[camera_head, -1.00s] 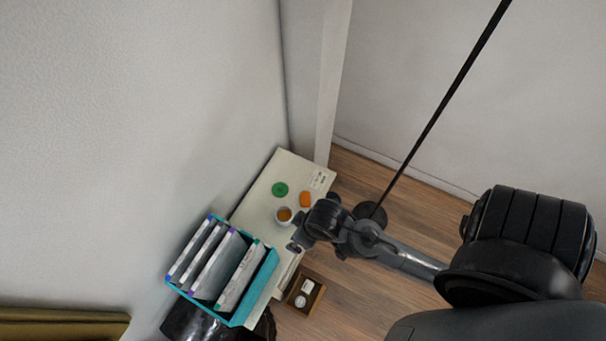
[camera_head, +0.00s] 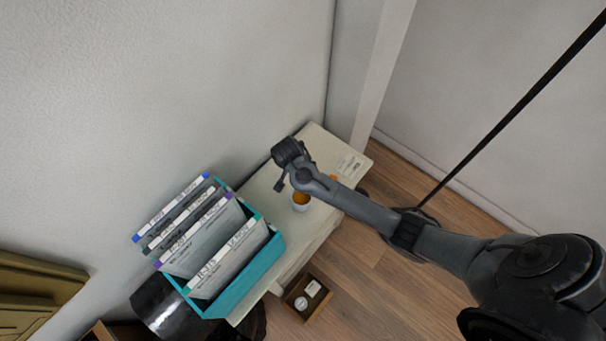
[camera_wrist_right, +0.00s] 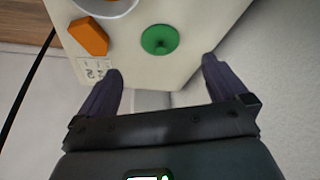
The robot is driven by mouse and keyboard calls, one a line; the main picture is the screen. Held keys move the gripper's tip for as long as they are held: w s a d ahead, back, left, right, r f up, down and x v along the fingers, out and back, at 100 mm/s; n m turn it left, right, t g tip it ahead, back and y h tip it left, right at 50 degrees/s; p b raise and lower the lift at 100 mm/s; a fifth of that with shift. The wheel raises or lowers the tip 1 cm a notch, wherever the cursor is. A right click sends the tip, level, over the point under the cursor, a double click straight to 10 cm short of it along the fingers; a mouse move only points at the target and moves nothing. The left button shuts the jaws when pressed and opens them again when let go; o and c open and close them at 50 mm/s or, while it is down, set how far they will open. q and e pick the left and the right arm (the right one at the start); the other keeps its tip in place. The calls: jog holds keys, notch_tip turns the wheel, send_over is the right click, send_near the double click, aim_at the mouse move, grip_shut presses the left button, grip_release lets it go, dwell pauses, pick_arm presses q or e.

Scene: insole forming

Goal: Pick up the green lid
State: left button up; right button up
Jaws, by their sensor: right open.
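The green lid (camera_wrist_right: 160,39) is a round disc with a small raised knob, lying flat on the cream cabinet top in the right wrist view. My right gripper (camera_wrist_right: 162,68) is open and empty. Its two dark fingers are spread to either side below the lid in that picture, apart from it. In the head view my right gripper (camera_head: 281,186) is over the cabinet top, and it and the arm hide the lid. My left gripper is not in view.
A white cup with orange contents (camera_head: 300,201) and an orange block (camera_wrist_right: 88,37) are near the lid. A teal file box (camera_head: 262,262) with several upright folders stands at the cabinet's left. A wall runs along the cabinet's back. A small wooden tray (camera_head: 319,312) is lower down.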

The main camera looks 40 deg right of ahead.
jog(key=shift+m, duration=0.3)
jog(key=x, duration=0.1)
jog(key=b+x, duration=0.1)
jog(key=x, duration=0.3)
jog(key=shift+w+d+f, duration=0.1)
jog(key=shift+w+d, duration=0.25)
jog(key=shift+d, duration=0.05)
jog(key=shift+b+x, duration=0.95)
jog(key=shift+x, duration=2.1)
jog(key=shift+d, duration=0.15)
jog(key=shift+c, duration=0.5)
jog(key=c, duration=0.9)
jog(key=shift+o, duration=0.2)
jog(key=shift+r, duration=0.2)
